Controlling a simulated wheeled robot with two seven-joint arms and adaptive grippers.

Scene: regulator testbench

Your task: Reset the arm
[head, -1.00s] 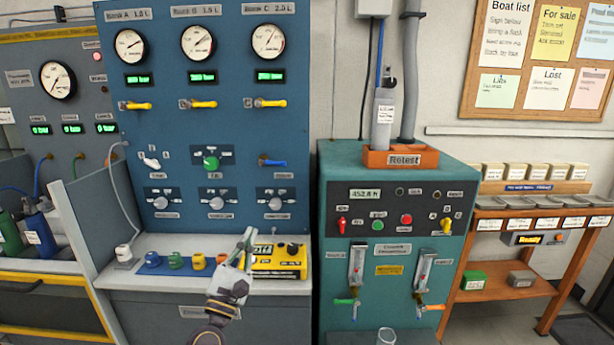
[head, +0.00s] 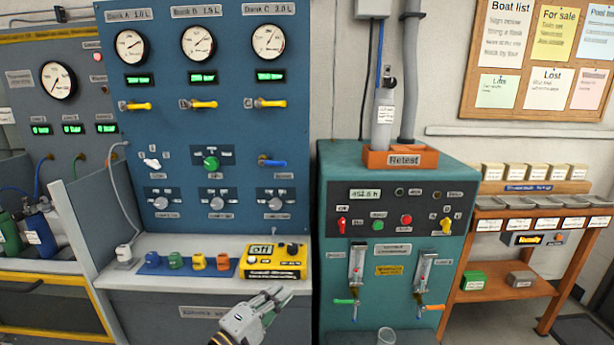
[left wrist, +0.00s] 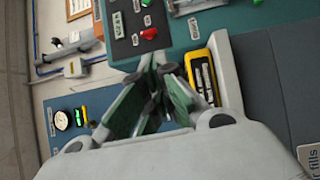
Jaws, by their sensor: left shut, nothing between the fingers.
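My left gripper (head: 272,297) is in front of the bench's front edge in the head view, low and near the camera, with its fingers together and nothing between them. Its closed fingers also show in the left wrist view (left wrist: 155,75). The yellow box (head: 274,262) with a display and knobs sits on the grey bench just beyond the fingertips, apart from them. It also shows in the left wrist view (left wrist: 199,77). My right gripper is not in view.
The blue gauge panel (head: 230,135) rises behind the bench. A blue strip (head: 150,265) with several coloured fittings lies left of the yellow box. A teal cabinet (head: 340,200) stands to the right, with a clear cup (head: 386,337) low before it. Orange shelves (head: 510,282) are at far right.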

